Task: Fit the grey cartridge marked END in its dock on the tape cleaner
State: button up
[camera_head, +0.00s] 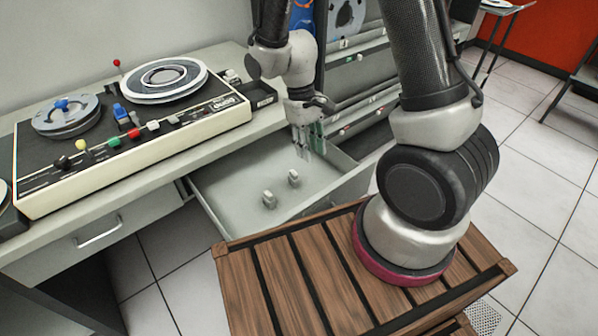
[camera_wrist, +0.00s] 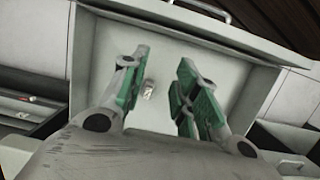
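Two small grey pieces lie on the floor of an open drawer (camera_head: 235,185) in the head view: one nearer the front (camera_head: 268,199) and one farther right (camera_head: 293,177). No END mark can be read on either. My gripper (camera_head: 310,152) points down over the far right part of the drawer, above the pieces. In the wrist view its green-padded fingers (camera_wrist: 160,68) stand apart, with one grey piece (camera_wrist: 149,89) on the drawer floor visible between them and nothing held. A cream and black tape machine (camera_head: 135,125) stands on the desk; I cannot make out a dock on it.
The machine carries two reels and several coloured knobs. A small dark tray (camera_head: 262,95) sits at its right end. A slatted wooden surface (camera_head: 285,275) is in front. More drawers (camera_head: 360,110) are open beyond my gripper.

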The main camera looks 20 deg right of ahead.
aim_at(294, 173)
jog(key=w+a+f+m+t+y, duration=0.1)
jog(key=w+a+f+t, duration=0.15)
jog(key=w+f, duration=0.4)
jog(key=shift+w+d+f, duration=0.1)
jog(key=shift+w+f, duration=0.05)
jog(key=shift+f, duration=1.95)
jog(key=shift+w+d+f, duration=0.1)
jog(key=shift+w+f, duration=0.05)
jog(key=shift+f, duration=1.95)
grip_shut()
jog(key=shift+r, duration=0.1)
jog(key=shift+r, duration=2.95)
